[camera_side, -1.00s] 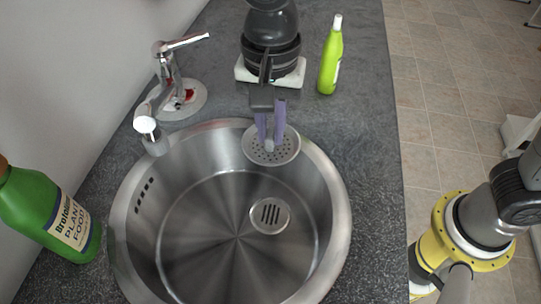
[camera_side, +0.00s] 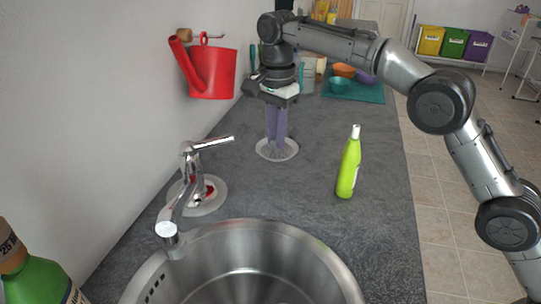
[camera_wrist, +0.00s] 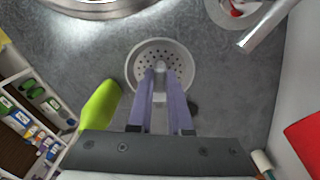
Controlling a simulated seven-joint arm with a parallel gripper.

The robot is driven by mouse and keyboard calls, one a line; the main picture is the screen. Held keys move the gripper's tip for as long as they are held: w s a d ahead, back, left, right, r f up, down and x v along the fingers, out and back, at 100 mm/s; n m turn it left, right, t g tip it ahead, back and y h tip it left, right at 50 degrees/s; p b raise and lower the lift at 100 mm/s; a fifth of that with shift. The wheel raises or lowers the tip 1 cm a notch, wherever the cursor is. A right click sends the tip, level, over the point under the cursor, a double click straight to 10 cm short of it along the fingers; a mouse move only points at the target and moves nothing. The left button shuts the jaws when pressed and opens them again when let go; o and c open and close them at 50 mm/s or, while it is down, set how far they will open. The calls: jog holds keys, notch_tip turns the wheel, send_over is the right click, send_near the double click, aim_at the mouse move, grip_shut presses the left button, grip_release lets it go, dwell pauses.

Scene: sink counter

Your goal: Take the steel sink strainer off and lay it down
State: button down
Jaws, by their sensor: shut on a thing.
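The steel sink strainer (camera_side: 286,152) is a round perforated disc at the countertop behind the sink, well away from the bowl. In the side view I cannot tell whether it touches the counter or is slightly above it. My gripper (camera_side: 276,147) points down with its purple fingers shut on the strainer's centre knob. In the wrist view the strainer (camera_wrist: 178,52) lies at the fingertips, with its holes showing, and my gripper (camera_wrist: 160,72) closes around the knob. The sink (camera_side: 262,232) shows at the bottom of the side view.
The chrome tap (camera_side: 190,180) stands left of the strainer. A green bottle (camera_side: 349,165) stands to the right on the counter. A teal mat (camera_side: 372,95) with bowls lies farther back. Bare counter surrounds the strainer.

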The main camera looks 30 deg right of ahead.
jog(key=shift+m, duration=0.4)
jog(key=w+d, duration=0.1)
jog(key=d, duration=0.1)
jog(key=w+d, duration=0.1)
jog(key=shift+w+d+f, duration=0.25)
jog(key=shift+w, duration=0.1)
jog(key=shift+f, duration=2.5)
jog(key=shift+f, duration=3.1)
jog(key=shift+f, duration=0.6)
jog(key=c, duration=1.3)
grip_release()
jog(key=shift+o, duration=0.2)
jog(key=shift+o, duration=0.4)
